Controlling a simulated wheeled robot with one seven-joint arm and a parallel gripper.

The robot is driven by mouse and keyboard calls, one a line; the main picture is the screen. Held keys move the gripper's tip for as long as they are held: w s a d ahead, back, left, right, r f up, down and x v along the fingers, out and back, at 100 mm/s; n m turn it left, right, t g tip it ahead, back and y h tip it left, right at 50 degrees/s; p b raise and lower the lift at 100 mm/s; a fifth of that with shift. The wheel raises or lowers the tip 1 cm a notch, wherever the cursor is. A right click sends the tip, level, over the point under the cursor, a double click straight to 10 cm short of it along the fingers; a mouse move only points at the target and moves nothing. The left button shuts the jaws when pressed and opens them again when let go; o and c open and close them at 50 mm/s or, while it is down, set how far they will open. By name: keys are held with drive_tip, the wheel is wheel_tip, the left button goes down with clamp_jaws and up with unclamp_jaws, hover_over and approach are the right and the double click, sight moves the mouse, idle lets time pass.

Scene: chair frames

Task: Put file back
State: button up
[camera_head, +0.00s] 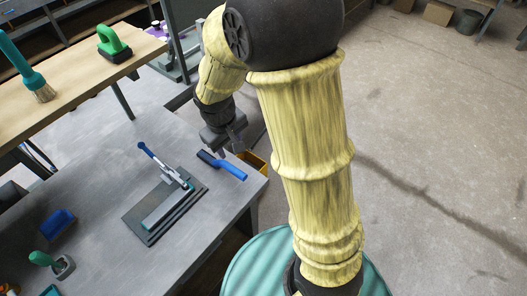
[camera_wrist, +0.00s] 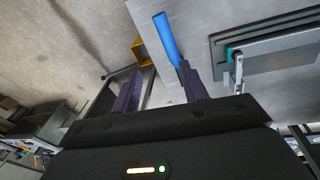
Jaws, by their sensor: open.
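A slim tool, likely the file, lies on the grey table. Its bright blue part (camera_head: 234,171) points toward the table's right edge and its darker end points left. My gripper (camera_head: 232,146) is above the table's back right corner, close to the tool. In the wrist view my gripper (camera_wrist: 160,70) is open, with nothing seen between its fingers. I cannot tell whether the right finger touches the tool.
A clamp-like press on a dark plate (camera_head: 150,222) stands left of the tool. A yellow bin (camera_head: 257,161) is at the table's right edge. A raised wooden shelf (camera_head: 70,78) holds brushes. A blue block (camera_head: 55,222) lies at the left. Open floor is on the right.

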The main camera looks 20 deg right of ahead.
drive_tip(key=s+d+r+m+t+y, duration=0.1)
drive_tip(key=s+d+r+m, duration=0.2)
drive_tip(key=s+d, duration=0.6)
drive_tip(key=shift+m, duration=1.1)
